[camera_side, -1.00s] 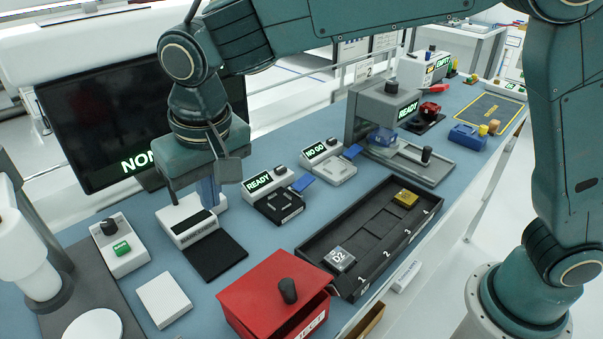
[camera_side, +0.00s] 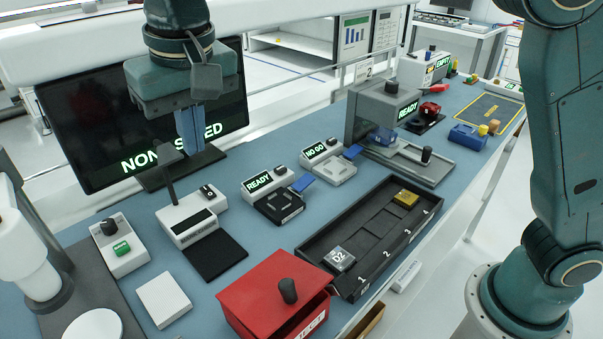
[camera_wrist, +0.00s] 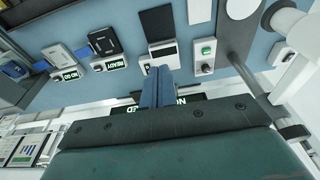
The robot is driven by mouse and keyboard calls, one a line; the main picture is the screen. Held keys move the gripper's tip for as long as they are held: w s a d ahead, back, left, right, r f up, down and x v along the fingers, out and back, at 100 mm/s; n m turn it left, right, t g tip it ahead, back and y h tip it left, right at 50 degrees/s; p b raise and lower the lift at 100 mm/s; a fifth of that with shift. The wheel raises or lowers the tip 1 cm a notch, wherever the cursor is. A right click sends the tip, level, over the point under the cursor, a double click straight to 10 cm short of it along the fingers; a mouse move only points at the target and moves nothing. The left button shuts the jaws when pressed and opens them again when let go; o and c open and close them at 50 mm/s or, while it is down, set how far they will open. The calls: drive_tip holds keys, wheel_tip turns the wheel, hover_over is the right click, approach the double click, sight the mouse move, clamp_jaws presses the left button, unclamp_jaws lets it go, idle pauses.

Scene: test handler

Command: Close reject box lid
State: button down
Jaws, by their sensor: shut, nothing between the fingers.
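The red reject box (camera_side: 272,302) stands at the front edge of the bench in the side view. Its red top with a dark knob (camera_side: 287,291) lies over the box, and part of a white label shows on its front. My gripper (camera_side: 190,148) is raised in front of the dark monitor, well behind and above the box, with its blue fingers shut together and empty. The fingers also show in the wrist view (camera_wrist: 157,88), pointing over the small bench devices. The reject box is not clearly seen in the wrist view.
A scanner-like device with a dark upright paddle (camera_side: 190,220) stands below my gripper. A black numbered tray (camera_side: 370,240) holds a grey block and a gold block right of the box. A white block (camera_side: 164,299) lies left of it. Two small test stations stand behind.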

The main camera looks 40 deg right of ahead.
drive_tip(key=s+d+r+t, duration=0.1)
drive_tip(key=s+d+r, duration=0.1)
drive_tip(key=d, duration=0.6)
drive_tip(key=s+d+r, duration=0.1)
drive_tip(key=d+r, duration=0.1)
drive_tip(key=d, duration=0.5)
drive_tip(key=s+d+f+t, duration=0.1)
drive_tip(key=s+d+f, duration=0.1)
drive_tip(key=s+d, duration=0.9)
drive_tip(key=shift+s+d+f+t, duration=0.25)
drive_tip(key=shift+d+t, duration=0.05)
drive_tip(key=shift+d, duration=0.3)
drive_tip(key=w+a+f+n+g+y, duration=0.1)
drive_tip(key=a+n+g+y, duration=0.2)
drive_tip(key=a+n, duration=0.5)
drive_tip(key=w+a+f+n+g+y, duration=0.1)
drive_tip(key=a+n+g+y, duration=0.3)
drive_tip(key=a+n+y, duration=0.2)
drive_tip(key=a+n, duration=0.2)
drive_tip(key=a, duration=0.2)
drive_tip(key=shift+w+f+n+g, duration=0.15)
drive_tip(key=shift+w+n+g, duration=0.1)
drive_tip(key=shift+n+g, duration=0.05)
